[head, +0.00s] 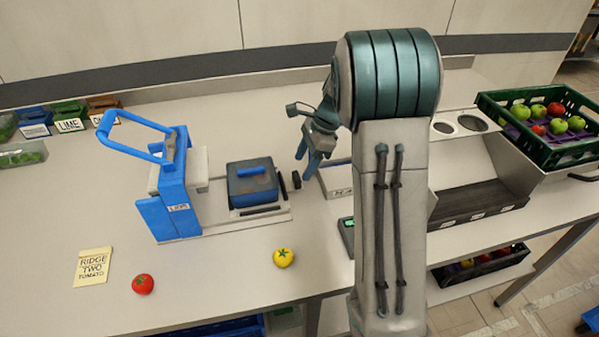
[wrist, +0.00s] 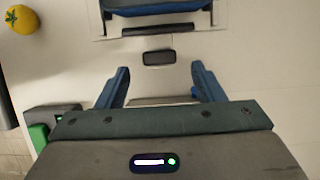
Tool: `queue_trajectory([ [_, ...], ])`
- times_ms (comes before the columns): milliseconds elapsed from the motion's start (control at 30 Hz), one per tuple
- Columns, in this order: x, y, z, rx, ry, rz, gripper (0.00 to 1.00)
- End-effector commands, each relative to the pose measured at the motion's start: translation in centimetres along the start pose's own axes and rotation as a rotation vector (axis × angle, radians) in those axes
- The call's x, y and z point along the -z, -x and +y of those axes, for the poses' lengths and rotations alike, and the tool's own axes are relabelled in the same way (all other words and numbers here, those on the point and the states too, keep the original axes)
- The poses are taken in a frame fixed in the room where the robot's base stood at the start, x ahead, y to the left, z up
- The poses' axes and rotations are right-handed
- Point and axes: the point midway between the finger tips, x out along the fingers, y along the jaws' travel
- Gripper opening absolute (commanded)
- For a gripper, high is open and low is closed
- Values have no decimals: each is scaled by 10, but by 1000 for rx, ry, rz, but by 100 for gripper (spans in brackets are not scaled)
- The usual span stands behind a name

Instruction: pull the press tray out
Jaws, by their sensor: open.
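The blue and grey press (head: 172,190) stands on the counter, its blue lever raised. The press tray (head: 264,214) sits at its right side with a dark, blue-topped block (head: 252,180) on it. A dark knob (head: 296,180) is at the tray's right end. My gripper (head: 307,165) is open and empty by this knob, fingers pointing down. In the wrist view the knob (wrist: 158,58) lies just ahead of the gap between the open fingers (wrist: 161,75), apart from both. The tray edge (wrist: 103,30) shows beyond it.
A yellow tomato (head: 284,258), a red tomato (head: 142,284) and a note (head: 93,266) lie in front of the press. A labelled box (head: 336,180) stands right of the knob. A small device with a green screen (head: 347,232) sits nearer. A green crate (head: 540,150) is far right.

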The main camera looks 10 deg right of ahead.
Motion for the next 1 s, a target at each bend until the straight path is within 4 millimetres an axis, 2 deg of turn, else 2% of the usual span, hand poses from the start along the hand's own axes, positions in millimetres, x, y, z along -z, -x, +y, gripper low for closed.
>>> queue_trajectory([
  [33,1,14,-1,6,-1,1,62],
  [200,1,52,-1,5,-1,1,62],
  [400,1,81,-1,4,-1,2,62],
  [567,1,89,0,3,-1,2,62],
  [867,1,90,0,2,0,2,62],
  [1000,-5,93,11,8,57,13,62],
])
